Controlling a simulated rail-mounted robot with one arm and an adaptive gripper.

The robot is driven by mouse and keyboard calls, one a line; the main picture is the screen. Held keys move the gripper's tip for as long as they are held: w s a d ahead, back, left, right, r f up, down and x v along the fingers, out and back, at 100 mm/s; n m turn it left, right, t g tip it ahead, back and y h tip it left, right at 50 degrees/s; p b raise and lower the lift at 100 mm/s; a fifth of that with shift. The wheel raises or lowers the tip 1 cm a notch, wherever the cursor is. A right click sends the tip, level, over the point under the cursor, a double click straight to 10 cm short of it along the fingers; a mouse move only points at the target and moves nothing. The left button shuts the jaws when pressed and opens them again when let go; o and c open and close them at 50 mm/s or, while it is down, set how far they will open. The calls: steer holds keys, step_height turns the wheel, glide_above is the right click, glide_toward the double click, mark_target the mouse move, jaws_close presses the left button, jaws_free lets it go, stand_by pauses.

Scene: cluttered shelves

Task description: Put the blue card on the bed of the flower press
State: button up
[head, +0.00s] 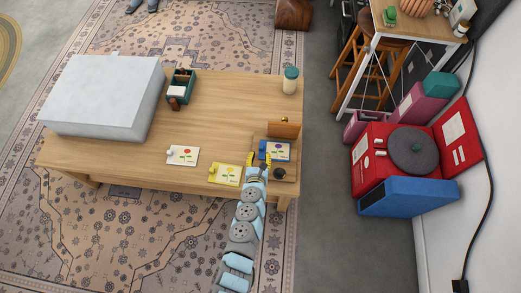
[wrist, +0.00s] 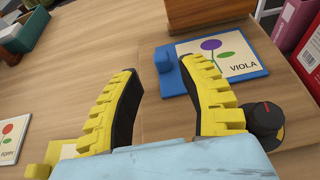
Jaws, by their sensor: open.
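The blue card (head: 279,151), with a purple flower and the word VIOLA, lies flat on the wooden bed (head: 292,169) of the flower press at the table's right end. In the wrist view the card (wrist: 240,62) has a blue tab on its near left side. An upright wooden board (head: 284,130) stands behind the card, and a dark knob (head: 279,173) with a red mark sits in front. My gripper (head: 258,161) is open and empty. In the wrist view its fingers (wrist: 162,70) are apart, the right one beside the tab; contact cannot be told.
A yellow card (head: 225,175) and a red-flowered card (head: 183,155) lie left of the press. A large grey box (head: 105,95), a green caddy (head: 187,76) and a lidded jar (head: 290,82) stand farther back. The table's middle is clear.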

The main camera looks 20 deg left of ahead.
steer(key=shift+p+v, duration=0.8)
steer(key=shift+v, duration=2.15)
